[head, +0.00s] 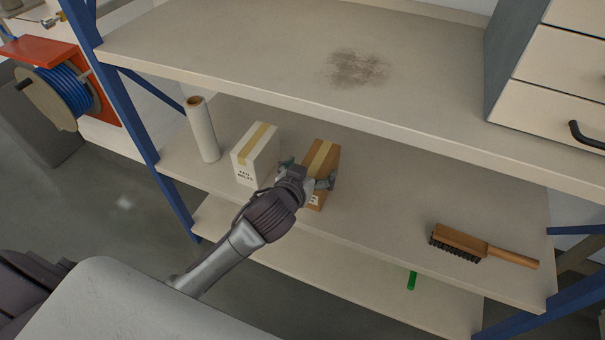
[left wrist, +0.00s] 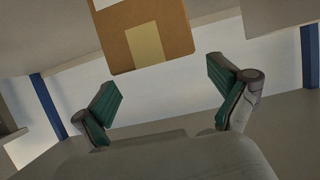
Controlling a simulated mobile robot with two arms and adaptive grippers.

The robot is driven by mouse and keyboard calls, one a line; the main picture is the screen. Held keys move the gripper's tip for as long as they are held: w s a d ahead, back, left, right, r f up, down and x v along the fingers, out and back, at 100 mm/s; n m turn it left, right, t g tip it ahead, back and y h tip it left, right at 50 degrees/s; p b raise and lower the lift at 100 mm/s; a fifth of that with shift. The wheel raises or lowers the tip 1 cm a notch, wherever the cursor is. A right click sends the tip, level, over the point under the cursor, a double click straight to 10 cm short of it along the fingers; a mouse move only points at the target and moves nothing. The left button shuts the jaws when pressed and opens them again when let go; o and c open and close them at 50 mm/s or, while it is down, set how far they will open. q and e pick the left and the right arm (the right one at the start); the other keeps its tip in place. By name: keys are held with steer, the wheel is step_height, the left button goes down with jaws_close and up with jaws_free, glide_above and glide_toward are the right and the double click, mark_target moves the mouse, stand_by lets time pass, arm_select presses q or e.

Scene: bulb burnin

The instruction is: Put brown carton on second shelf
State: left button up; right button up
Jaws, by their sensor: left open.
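The brown carton (head: 322,160), with a tan tape strip and a white label, stands upright on the middle shelf board (head: 385,205) of a blue-framed rack. It also shows at the top of the left wrist view (left wrist: 146,34). My left gripper (head: 307,178) is at the carton's front in the head view and hides part of it. In the left wrist view the fingers (left wrist: 168,92) are spread wide, with nothing between them, and the carton lies just beyond their tips. My right gripper is not in view.
A white carton (head: 255,155) stands close to the left of the brown one, with a pale roll (head: 202,130) further left. A wooden brush (head: 480,246) lies at the shelf's right. The upper board (head: 250,60) overhangs, bearing a drawer unit (head: 555,70). A green object (head: 412,280) is below.

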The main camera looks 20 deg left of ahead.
arm_select(q)
steer(key=v, duration=0.7)
steer(key=s+a+f+m+g, duration=0.1)
steer(key=s+f+g, duration=0.9)
steer(key=s+f, duration=1)
step_height(320, 180, down, 3)
steer(key=shift+a+r+m+g+p, duration=0.1)
steer(key=shift+a+m+g+p, duration=0.3)
steer(key=shift+a, duration=0.35)
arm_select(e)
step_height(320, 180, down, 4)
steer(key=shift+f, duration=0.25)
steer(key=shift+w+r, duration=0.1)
arm_select(q)
steer(key=shift+p, duration=0.4)
